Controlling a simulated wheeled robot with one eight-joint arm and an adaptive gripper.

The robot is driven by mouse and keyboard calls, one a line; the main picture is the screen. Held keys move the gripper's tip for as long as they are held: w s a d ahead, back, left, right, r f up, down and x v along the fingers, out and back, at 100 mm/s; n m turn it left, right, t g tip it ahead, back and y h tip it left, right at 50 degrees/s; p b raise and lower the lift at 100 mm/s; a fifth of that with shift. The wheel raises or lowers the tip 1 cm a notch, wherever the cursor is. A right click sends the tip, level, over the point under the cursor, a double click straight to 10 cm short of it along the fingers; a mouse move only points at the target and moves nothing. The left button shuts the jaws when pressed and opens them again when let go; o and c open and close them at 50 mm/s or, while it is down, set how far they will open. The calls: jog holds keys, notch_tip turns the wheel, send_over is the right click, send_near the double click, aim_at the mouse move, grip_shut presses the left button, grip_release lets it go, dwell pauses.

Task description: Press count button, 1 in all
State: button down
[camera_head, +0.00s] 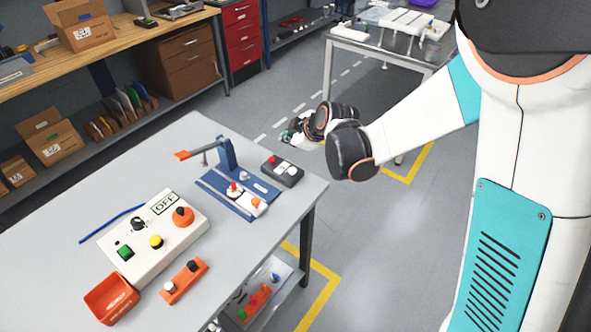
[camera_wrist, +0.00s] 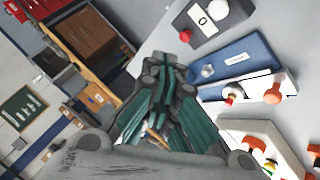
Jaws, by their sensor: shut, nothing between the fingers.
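The counter is a small dark box (camera_head: 272,172) near the right edge of the table. It also shows at the top of the wrist view (camera_wrist: 232,28). A display plate reading 0 (camera_wrist: 202,20) lies between its white button (camera_wrist: 218,7) and its red button (camera_wrist: 185,35). Which button counts is not labelled legibly. The white button (camera_head: 292,171) and red button (camera_head: 272,160) also show in the head view. My gripper (camera_head: 288,135) is shut and empty, beyond the table's far right edge and apart from the counter. Its closed fingers (camera_wrist: 168,62) show in the wrist view.
A blue fixture (camera_head: 212,180) with an upright clamp and orange handle (camera_head: 186,155) stands left of the counter. A pale control box (camera_head: 150,262) marked OFF, an orange button box (camera_head: 186,276) and a red bin (camera_head: 112,300) are nearer.

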aim_at(291, 171)
jog(key=shift+f, duration=0.1)
notch_tip(291, 171, down, 9)
jog(key=b, duration=0.6)
jog(key=shift+r, duration=0.2)
jog(key=shift+b, duration=0.3)
dwell(1.0)
jog(key=shift+f+b, duration=0.35)
jog(key=shift+f, duration=0.05)
jog(key=shift+f+b, duration=0.45)
dwell(0.6)
jog(key=shift+r, duration=0.1)
dwell(0.3)
jog(key=shift+r+p, duration=0.6)
jog(key=shift+r, duration=0.2)
jog(key=shift+r, duration=0.15)
